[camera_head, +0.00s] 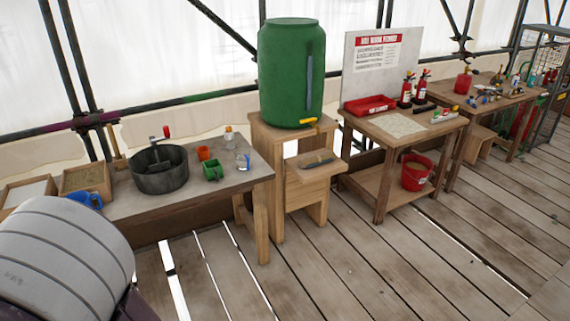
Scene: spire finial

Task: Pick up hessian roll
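I cannot make out a hessian roll for certain in the head view. A flat beige speckled sheet (397,125) lies on the middle table, but it is not rolled. Neither of my grippers is in view.
The left table (230,188) holds a dark pot (159,172), a green cup (213,171), a blue mug (86,199) and shallow trays. A green barrel (285,75) stands on a wooden stand. The middle table has a red tray (370,106), fire extinguishers and a red bucket (416,172) below.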

